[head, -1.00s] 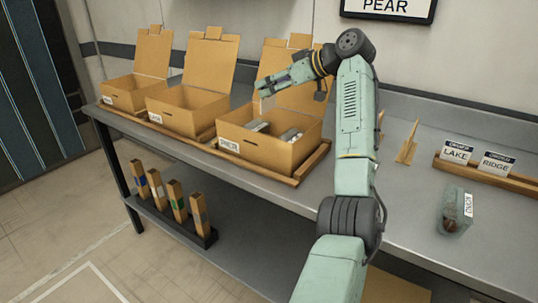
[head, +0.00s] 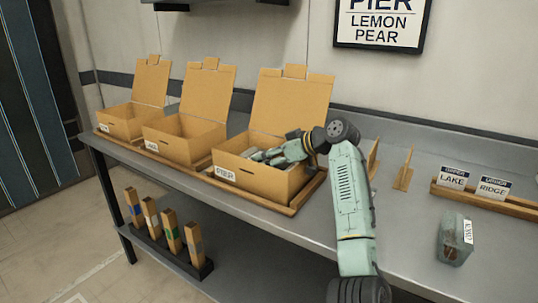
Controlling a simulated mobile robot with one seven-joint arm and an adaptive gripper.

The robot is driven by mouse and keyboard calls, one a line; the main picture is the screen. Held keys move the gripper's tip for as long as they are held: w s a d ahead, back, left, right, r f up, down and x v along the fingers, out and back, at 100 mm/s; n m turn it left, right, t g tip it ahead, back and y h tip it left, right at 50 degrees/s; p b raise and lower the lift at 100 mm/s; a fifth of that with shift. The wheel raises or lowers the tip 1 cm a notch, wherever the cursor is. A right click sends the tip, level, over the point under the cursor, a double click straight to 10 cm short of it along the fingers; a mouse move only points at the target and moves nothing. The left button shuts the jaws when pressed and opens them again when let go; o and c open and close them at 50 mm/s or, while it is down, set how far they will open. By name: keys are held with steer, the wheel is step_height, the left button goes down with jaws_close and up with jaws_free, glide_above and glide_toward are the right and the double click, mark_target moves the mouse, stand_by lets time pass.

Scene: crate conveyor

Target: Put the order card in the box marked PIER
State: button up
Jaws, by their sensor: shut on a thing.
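The box marked PIER (head: 262,187) is the nearest and rightmost of three open cardboard boxes, its lid standing up at the back. The small front label is blurred but seems to read PIER. My gripper (head: 262,156) reaches in from the right, its fingers low inside the box opening. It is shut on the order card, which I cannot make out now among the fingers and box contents. Grey-white things lie in the box, partly hidden by the gripper.
Two more open boxes, a middle one (head: 180,153) and a far one (head: 118,128), stand to the left. A wooden rack (head: 492,202) holds LAKE and RIDGE cards. A labelled clear container (head: 453,240) stands at right. A wall sign (head: 381,22) reads PIER, LEMON, PEAR.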

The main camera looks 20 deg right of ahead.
steer(key=shift+r, duration=0.1)
steer(key=o, duration=0.8)
steer(key=shift+c, duration=0.2)
